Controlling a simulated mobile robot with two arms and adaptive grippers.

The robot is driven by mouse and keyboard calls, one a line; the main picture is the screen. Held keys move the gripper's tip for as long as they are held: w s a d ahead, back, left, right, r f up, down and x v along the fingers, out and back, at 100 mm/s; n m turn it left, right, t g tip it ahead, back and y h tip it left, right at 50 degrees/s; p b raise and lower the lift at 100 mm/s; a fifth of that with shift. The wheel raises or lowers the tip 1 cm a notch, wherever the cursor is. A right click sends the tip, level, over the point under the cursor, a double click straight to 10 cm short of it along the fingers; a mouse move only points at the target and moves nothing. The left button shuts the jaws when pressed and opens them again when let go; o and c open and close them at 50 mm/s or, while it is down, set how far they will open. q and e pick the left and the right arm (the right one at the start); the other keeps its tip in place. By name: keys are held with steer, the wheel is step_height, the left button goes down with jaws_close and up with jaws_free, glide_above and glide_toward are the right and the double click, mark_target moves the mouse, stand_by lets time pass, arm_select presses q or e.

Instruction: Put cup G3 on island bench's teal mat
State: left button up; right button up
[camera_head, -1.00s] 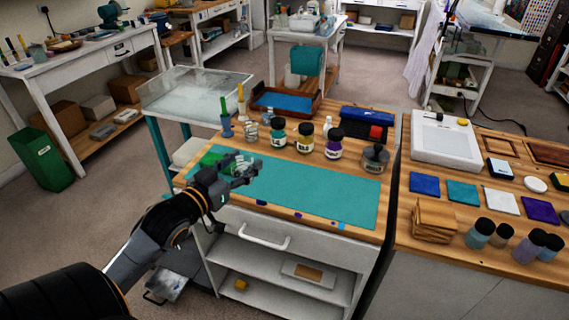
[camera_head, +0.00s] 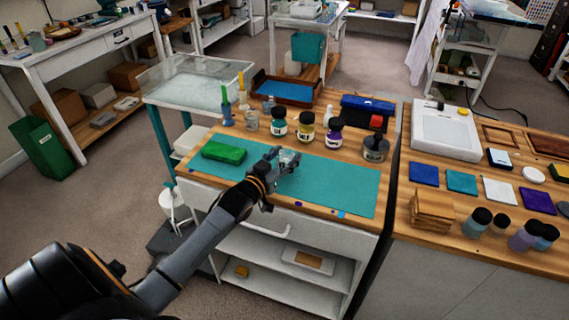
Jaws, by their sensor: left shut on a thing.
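The teal mat (camera_head: 340,188) lies along the front of the wooden-topped bench. My left arm reaches in from the lower left, and its gripper (camera_head: 288,158) is over the back middle part of the mat. The left gripper is shut on a small clear cup (camera_head: 291,156), mostly hidden by the fingers. I cannot read a label on it, nor tell whether its base touches the mat. My right gripper is not in view.
A green block (camera_head: 223,152) lies at the mat's left end. Several jars stand behind the mat, including a teal-labelled one (camera_head: 279,124), a yellow-labelled one (camera_head: 306,127) and a purple-labelled one (camera_head: 334,132). The mat's right half is clear.

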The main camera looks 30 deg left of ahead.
arm_select(q)
steer(key=shift+f, duration=1.35)
steer(key=o, duration=0.9)
steer(key=shift+f, duration=0.1)
steer(key=s, duration=1.2)
steer(key=shift+d+r+b, duration=0.15)
steer(key=shift+r+b, duration=0.15)
steer(key=shift+r, duration=0.15)
